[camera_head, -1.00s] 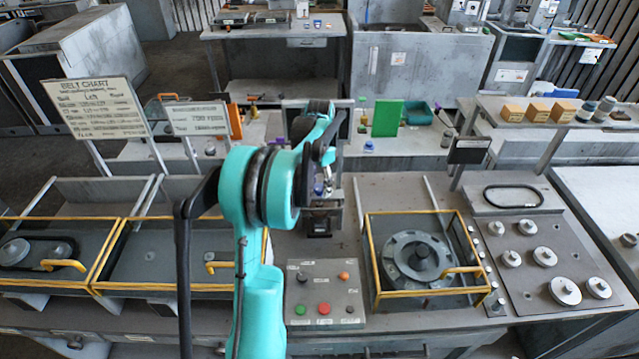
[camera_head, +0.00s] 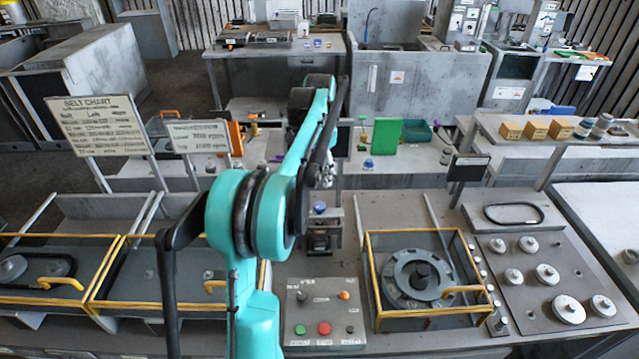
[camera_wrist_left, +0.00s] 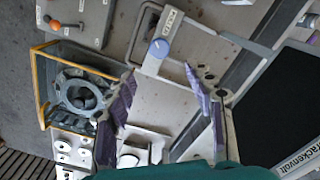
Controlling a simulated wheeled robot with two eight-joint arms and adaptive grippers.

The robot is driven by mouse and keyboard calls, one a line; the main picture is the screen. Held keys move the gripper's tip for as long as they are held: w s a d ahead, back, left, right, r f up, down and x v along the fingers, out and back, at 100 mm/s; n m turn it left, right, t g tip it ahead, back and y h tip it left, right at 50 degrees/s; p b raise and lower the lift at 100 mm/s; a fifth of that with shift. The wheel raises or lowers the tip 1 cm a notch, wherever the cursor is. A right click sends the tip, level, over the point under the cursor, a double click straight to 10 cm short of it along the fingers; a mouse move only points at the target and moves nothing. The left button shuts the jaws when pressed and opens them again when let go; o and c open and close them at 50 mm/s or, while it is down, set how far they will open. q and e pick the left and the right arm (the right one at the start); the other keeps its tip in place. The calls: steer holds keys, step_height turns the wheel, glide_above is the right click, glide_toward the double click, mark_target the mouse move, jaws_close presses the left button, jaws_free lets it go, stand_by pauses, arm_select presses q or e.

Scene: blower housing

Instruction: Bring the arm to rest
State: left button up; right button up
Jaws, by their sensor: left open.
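My left arm (camera_head: 262,215), teal with black joints, rises from the bottom of the head view and reaches up and away over the bench. Its forearm stands raised in front of the rear benches. My left gripper (camera_wrist_left: 160,102) shows in the left wrist view with two purple-padded fingers spread wide apart. Nothing is held between them. A device with a blue-grey knob (camera_wrist_left: 158,48) lies beyond the fingers in that view, apart from them. In the head view the gripper is small and partly hidden by the arm. My right gripper is not seen.
A yellow-framed guard (camera_head: 372,262) surrounds a round blower housing (camera_head: 418,275). A button panel (camera_head: 325,318) lies left of it, a plate of pulleys (camera_head: 546,274) right. The belt chart (camera_head: 100,125) stands at left. A dark screen (camera_wrist_left: 282,110) is at right in the wrist view.

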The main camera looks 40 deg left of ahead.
arm_select(q)
steer(key=shift+r, duration=0.25)
stand_by(0.3)
steer(key=s+d+f+n+t+b, duration=0.1)
steer(key=s+d+f+t+b, duration=0.2)
steer(key=d, duration=0.5)
steer(key=s+d+f+b, duration=0.3)
steer(key=s+d, duration=0.3)
steer(key=d, duration=0.1)
steer(key=s+d+f+n+t+b, duration=0.15)
steer(key=s+d+f+b, duration=0.25)
steer(key=d, duration=0.4)
steer(key=s+d+f+t+b, duration=0.2)
steer(key=s+d+f, duration=0.3)
steer(key=f, duration=0.3)
steer(key=shift+s+d+f+t, duration=0.2)
steer(key=shift+s+d+t, duration=0.15)
steer(key=shift+s, duration=0.55)
steer(key=shift+a+n, duration=0.1)
steer(key=shift+n, duration=0.15)
